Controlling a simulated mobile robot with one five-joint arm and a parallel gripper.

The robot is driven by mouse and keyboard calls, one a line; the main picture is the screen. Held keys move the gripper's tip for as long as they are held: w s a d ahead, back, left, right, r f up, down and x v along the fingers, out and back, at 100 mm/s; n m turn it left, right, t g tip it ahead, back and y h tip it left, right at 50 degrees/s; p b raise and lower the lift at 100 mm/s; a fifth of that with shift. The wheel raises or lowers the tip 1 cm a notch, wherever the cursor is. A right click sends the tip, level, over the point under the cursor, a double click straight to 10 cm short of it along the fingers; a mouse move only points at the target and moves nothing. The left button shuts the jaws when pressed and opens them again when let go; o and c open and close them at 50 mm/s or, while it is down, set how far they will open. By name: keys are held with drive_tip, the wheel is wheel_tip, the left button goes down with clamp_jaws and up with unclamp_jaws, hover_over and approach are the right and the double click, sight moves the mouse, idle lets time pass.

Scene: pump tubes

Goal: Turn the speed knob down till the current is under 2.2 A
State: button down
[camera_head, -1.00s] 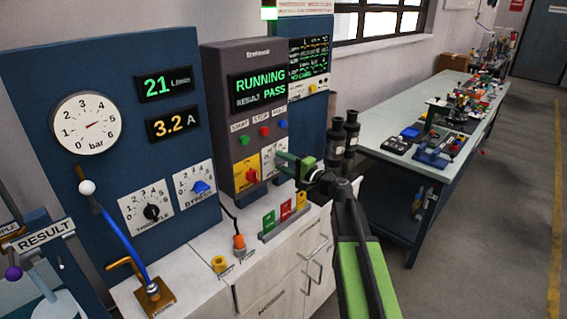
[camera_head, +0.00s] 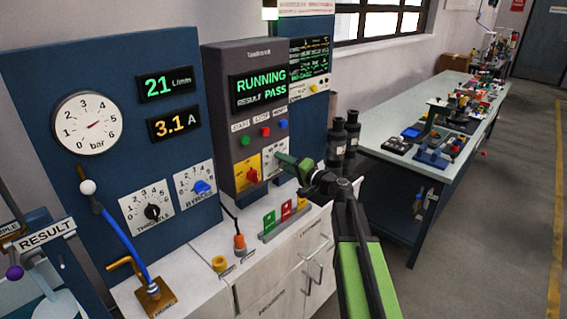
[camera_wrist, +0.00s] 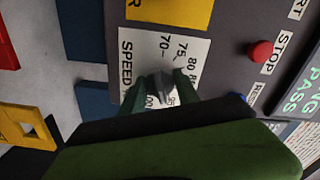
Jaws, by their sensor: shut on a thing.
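The speed knob (camera_wrist: 158,86) is grey and sits on a white plate marked SPEED in the wrist view, with numbers such as 70, 75 and 80 around it. My gripper (camera_wrist: 155,92) has its green fingers on either side of the knob and is shut on it. In the head view my gripper (camera_head: 287,160) reaches the lower right of the grey control box (camera_head: 222,125), hiding most of the knob. The current display (camera_head: 173,125) reads 3.1 A in amber.
The box screen (camera_head: 258,88) reads RUNNING, RESULT PASS. A red switch (camera_head: 252,174) on a yellow plate is left of my gripper. Green, red and yellow tags (camera_head: 286,210) stand on the bench below. A flow display (camera_head: 166,84) reads 21.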

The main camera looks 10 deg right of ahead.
drive_tip(key=shift+n, duration=0.9)
drive_tip(key=c, duration=0.9)
unclamp_jaws()
drive_tip(key=shift+s+d, duration=0.1)
drive_tip(key=v, duration=1.7)
drive_tip(key=shift+s, duration=0.1)
